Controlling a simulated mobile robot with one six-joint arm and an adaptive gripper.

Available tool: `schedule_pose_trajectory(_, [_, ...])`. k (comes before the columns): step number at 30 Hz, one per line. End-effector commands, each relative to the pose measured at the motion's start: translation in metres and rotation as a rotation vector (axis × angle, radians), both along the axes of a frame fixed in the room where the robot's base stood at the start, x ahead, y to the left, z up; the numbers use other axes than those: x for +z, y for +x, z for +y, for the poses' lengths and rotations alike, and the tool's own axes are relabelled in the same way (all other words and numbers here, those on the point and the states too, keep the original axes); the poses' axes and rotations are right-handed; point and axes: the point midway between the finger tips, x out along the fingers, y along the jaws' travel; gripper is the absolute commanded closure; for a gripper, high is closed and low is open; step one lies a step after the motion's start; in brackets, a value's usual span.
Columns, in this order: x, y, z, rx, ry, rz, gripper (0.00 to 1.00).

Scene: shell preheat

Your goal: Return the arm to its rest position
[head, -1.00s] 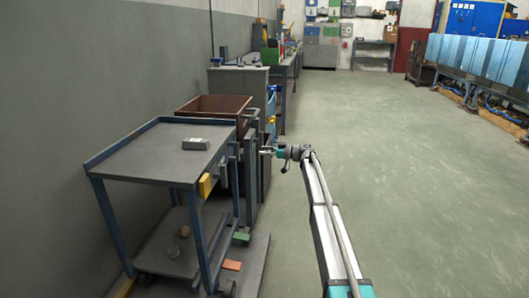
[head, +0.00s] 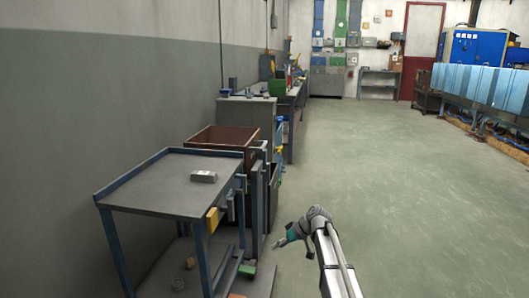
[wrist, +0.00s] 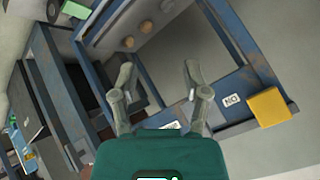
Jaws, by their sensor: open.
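My gripper (wrist: 160,82) is open and empty in the wrist view, its two fingers spread apart. In the head view my gripper (head: 277,245) is small, at the end of my arm, low and right of the cart, over the floor. The arm comes up from the bottom edge. The wrist view looks at the blue-framed cart (wrist: 262,60), with a yellow block (wrist: 269,107) on its side. Nothing sits between the fingers.
A blue-framed cart (head: 155,197) with a small grey block (head: 204,176) on top stands at left. Behind it are a brown open bin (head: 218,140) and a workbench (head: 291,100). The floor (head: 400,180) at centre and right is clear.

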Motion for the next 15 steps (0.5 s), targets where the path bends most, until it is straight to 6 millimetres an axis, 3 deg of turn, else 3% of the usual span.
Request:
schedule_pose_trajectory(1, [-0.004, -0.034, -0.006, -0.037, -0.055, 0.045, 0.40])
schedule_pose_trajectory(9, [-0.026, -0.149, -0.050, -0.292, -0.358, 0.253, 0.40])
schedule_pose_trajectory(15, [-0.032, -0.206, -0.078, -0.462, -0.521, 0.330, 0.40])
